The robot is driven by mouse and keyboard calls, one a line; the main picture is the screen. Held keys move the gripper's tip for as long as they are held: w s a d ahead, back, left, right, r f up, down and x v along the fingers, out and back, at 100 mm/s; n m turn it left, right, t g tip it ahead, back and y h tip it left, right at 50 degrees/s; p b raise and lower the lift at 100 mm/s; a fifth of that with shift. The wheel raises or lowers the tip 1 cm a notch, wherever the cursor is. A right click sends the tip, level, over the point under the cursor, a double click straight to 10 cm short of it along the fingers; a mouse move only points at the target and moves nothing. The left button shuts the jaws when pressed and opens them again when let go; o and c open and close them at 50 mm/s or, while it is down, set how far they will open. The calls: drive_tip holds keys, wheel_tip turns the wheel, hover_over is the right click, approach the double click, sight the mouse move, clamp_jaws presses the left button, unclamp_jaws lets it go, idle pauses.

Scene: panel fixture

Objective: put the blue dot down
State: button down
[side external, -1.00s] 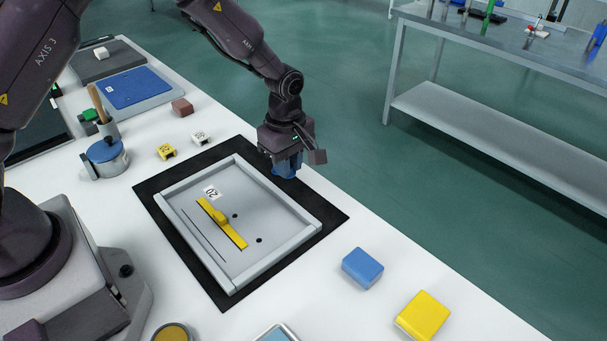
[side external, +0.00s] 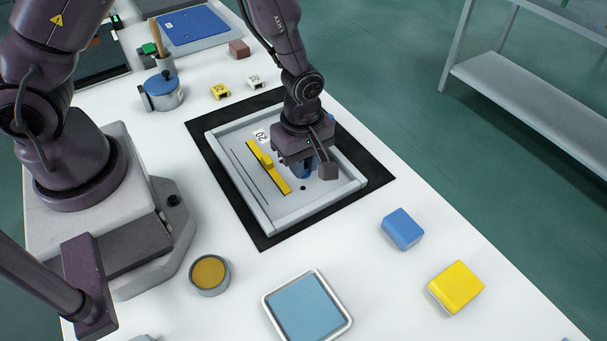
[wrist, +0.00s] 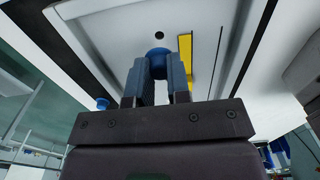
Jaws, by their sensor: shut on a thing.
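My gripper (side external: 303,172) is shut on the blue dot (wrist: 157,56), a small round blue piece between the two fingers in the wrist view. In the side view the blue dot (side external: 301,170) shows partly below the gripper, over the right part of the grey panel (side external: 318,209). I cannot tell whether it touches the panel. One dark hole (side external: 303,188) shows in the panel just in front of the gripper. A dark hole (wrist: 159,36) also shows just beyond the blue dot in the wrist view. The gripper may hide another hole.
A yellow strip with a raised handle (side external: 280,181) lies on the panel, left of the gripper. The panel has a raised rim and sits on a black mat (side external: 273,240). A blue block (side external: 403,229) and a yellow block (side external: 456,286) lie to the right on clear white table.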

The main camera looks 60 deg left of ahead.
sight(303, 188)
drive_tip(key=shift+f, duration=2.2)
drive_tip(key=c, duration=1.1)
unclamp_jaws()
drive_tip(key=shift+f, duration=0.1)
wheel_tip(303, 188, up, 12)
drive_tip(key=shift+r, duration=0.25)
drive_tip(key=s+a+r+m+t, duration=0.2)
drive_tip(key=s+r+m, duration=0.2)
drive_tip(key=r+m, duration=0.2)
drive_tip(key=s+a+r+m+t, duration=0.1)
drive_tip(key=s+a+r+m, duration=0.2)
drive_tip(key=r+m, duration=0.3)
drive_tip(key=s+a+r+m+t, duration=0.2)
drive_tip(key=s+r+m, duration=0.3)
drive_tip(key=r, duration=0.4)
drive_tip(key=shift+s+a+r+m+t, duration=0.15)
drive_tip(key=shift+s+r+m+t, duration=0.15)
drive_tip(key=shift+s+m, duration=0.15)
